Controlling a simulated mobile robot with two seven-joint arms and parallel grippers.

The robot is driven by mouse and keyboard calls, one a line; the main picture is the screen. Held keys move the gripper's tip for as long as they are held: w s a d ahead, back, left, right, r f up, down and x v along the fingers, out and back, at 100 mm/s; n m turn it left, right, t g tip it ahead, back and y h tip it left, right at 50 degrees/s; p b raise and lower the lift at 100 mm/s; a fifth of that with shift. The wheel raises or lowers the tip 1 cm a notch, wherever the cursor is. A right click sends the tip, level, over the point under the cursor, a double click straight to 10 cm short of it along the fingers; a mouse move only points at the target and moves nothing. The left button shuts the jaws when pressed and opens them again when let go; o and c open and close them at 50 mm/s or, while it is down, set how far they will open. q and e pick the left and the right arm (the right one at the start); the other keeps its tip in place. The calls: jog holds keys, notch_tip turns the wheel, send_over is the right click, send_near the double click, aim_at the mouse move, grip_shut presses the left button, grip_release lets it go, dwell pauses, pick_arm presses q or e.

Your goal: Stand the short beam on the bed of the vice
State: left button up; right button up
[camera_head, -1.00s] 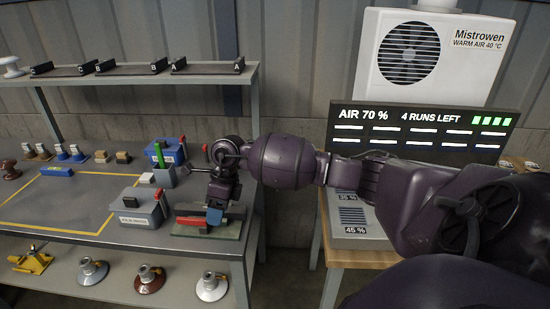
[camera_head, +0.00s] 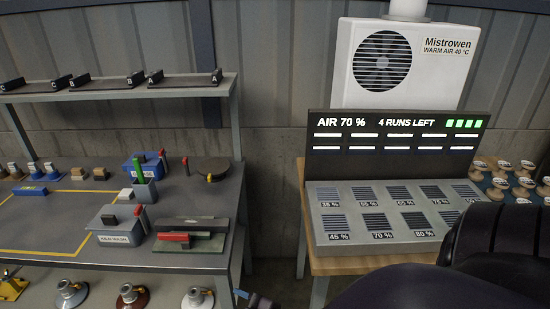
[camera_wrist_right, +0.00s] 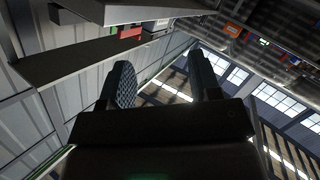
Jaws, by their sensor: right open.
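The vice (camera_head: 205,244) sits at the bench's right front corner, a low grey body with a red part at its left, on a greenish base plate. My right gripper (camera_wrist_right: 160,62) is open and empty in the right wrist view, with the bench edge overhead. In the head view only a small part of it (camera_head: 258,300) shows at the bottom edge, right of the bench. My left gripper is not in view.
A grey box (camera_head: 115,238), a green-topped holder (camera_head: 143,189), a blue box (camera_head: 146,163) and a dark round plate (camera_head: 212,167) stand near the vice. A shelf (camera_head: 120,88) runs above. A panel table (camera_head: 380,215) stands right, across a gap.

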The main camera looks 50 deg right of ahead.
jog(key=s+d+f+m+g+h, duration=0.2)
jog(key=s+f+m+g, duration=0.2)
jog(key=s, duration=0.5)
notch_tip(320, 180, down, 2)
jog(key=m, duration=0.2)
jog(key=shift+s+m+g+h, duration=0.25)
jog(key=shift+m+g+h, duration=0.05)
jog(key=shift+d+f, duration=0.1)
jog(key=shift+o, duration=0.4)
